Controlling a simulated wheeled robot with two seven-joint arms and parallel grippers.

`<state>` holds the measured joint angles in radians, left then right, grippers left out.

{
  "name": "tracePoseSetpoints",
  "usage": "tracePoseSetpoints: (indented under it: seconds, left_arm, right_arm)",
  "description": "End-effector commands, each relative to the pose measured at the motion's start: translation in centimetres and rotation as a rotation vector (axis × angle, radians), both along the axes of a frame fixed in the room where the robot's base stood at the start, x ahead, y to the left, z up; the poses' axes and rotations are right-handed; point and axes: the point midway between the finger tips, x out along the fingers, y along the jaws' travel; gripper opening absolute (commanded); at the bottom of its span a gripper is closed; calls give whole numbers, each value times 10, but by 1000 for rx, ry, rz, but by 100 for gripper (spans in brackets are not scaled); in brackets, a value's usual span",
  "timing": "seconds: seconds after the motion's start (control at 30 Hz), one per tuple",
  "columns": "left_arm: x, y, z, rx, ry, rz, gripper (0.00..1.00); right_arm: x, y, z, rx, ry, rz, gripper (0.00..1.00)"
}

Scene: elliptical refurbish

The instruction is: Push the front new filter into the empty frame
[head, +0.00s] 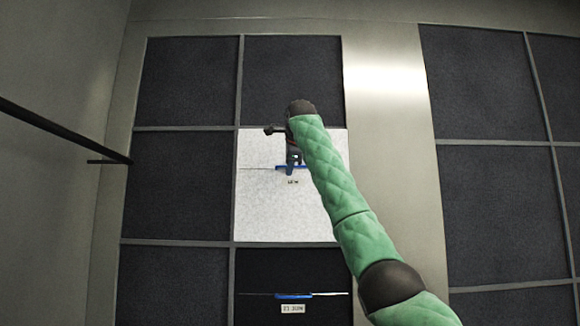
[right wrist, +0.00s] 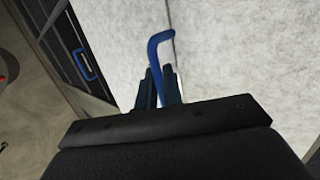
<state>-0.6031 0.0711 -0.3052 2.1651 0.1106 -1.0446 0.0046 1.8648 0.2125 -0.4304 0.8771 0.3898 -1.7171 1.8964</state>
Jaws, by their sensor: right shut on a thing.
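The new filter (head: 262,205) is a white, felt-like square panel with a blue handle (head: 284,168) and a small label in the head view. It covers one cell of the dark filter grid; I cannot tell how deep it sits. My right gripper (head: 292,163) is at the blue handle, its fingers shut on it. In the right wrist view the fingers (right wrist: 158,85) are at the blue handle (right wrist: 158,50), with the white filter face (right wrist: 240,60) beyond. Any empty frame behind the filter is hidden. My left gripper is in neither view.
Dark filter panels (head: 180,185) fill the cells around it. Below is a black cell (head: 260,270) with a blue handle and label. A metal post (head: 385,110) stands right of the grid, and a dark bar (head: 65,130) juts in from the left.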

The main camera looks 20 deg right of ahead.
Motion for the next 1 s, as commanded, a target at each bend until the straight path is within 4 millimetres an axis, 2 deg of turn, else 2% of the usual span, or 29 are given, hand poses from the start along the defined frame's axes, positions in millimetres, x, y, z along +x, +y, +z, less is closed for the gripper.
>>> tracePoseSetpoints:
  seconds: [1.0]
  left_arm:
    - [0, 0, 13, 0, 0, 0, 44]
  right_arm:
    - [13, -4, 0, 0, 0, 0, 0]
